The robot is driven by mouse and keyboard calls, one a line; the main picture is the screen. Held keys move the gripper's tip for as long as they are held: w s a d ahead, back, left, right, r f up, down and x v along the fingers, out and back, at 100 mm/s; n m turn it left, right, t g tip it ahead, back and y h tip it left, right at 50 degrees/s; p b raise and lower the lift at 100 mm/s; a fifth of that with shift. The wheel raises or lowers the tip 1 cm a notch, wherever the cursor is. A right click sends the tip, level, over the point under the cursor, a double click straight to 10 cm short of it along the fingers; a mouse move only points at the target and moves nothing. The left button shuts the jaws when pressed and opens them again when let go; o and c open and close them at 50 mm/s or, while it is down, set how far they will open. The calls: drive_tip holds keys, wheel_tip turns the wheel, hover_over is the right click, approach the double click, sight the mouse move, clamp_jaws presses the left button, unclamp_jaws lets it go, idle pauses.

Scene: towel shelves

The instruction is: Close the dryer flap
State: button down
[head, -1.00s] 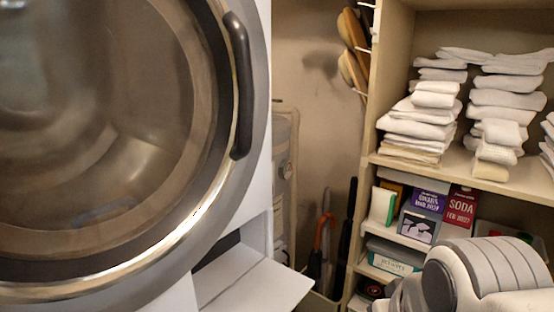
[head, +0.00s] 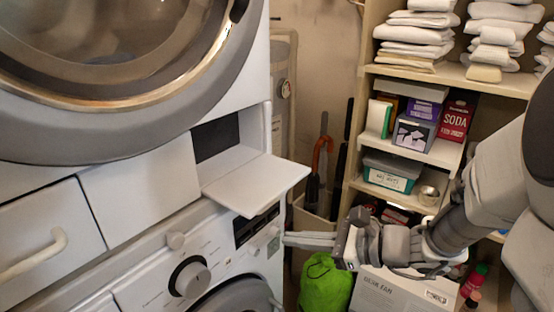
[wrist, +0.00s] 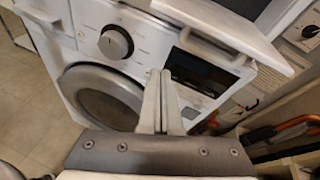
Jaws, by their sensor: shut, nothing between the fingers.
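The dryer flap (head: 256,182) is a white panel at the lower right of the upper machine, the dryer (head: 150,130). It is swung down and open, sticking out roughly level, with a dark opening (head: 216,137) behind it. My gripper (head: 288,239) is shut and empty. It points left, just below and to the right of the flap, in front of the lower machine's control panel. In the wrist view the shut fingers (wrist: 160,85) point at that panel, and the flap (wrist: 215,22) crosses the top of the picture. I see no contact between gripper and flap.
The lower washer has a knob (head: 193,280) and a dark display (head: 256,225). A shelf (head: 515,82) with folded towels (head: 415,35) and boxes stands on the right. A green bag (head: 325,285) and a white box (head: 390,290) sit below my arm.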

sight(259, 190)
drive_tip(key=w+d+f+m+t+b, duration=0.1)
drive_tip(key=w+d+f+m+t, duration=0.2)
drive_tip(key=m, duration=0.2)
drive_tip(key=w+d+f+b+x, duration=0.1)
drive_tip(key=b+x, duration=0.1)
drive_tip(key=x, duration=0.7)
drive_tip(key=shift+h, duration=0.3)
drive_tip(key=r, duration=0.4)
drive_tip(key=shift+s+a+r, duration=0.1)
drive_tip(key=shift+a+r, duration=0.05)
drive_tip(key=shift+a, duration=0.1)
drive_tip(key=shift+r+p, duration=0.15)
drive_tip(key=shift+p, duration=0.35)
